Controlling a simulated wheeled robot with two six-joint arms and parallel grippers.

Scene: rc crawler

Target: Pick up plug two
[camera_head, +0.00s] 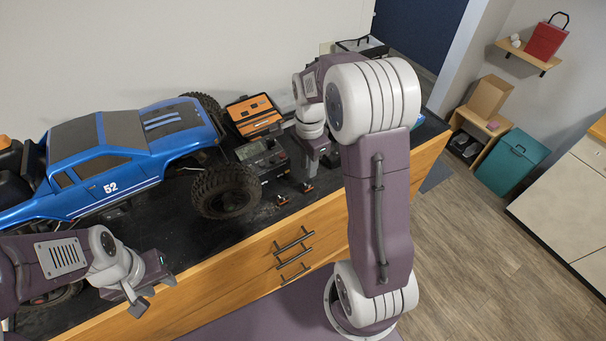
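Two small dark plugs with orange parts lie on the black bench top near its front edge, one plug (281,199) to the left and one plug (306,187) to the right. I cannot tell which is plug two. My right gripper (320,167) points down above and just behind the right plug, apart from it; its fingers look spread with nothing seen between them. My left gripper (153,293) is open and empty at the bench's front edge, left of the plugs and in front of the blue truck.
The blue RC truck (100,165) with big black wheels fills the bench's left and middle. A black device (262,158) and an orange-and-black case (254,115) stand behind the plugs. Drawer handles (293,247) stick out of the wooden front. My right arm hides the bench's right part.

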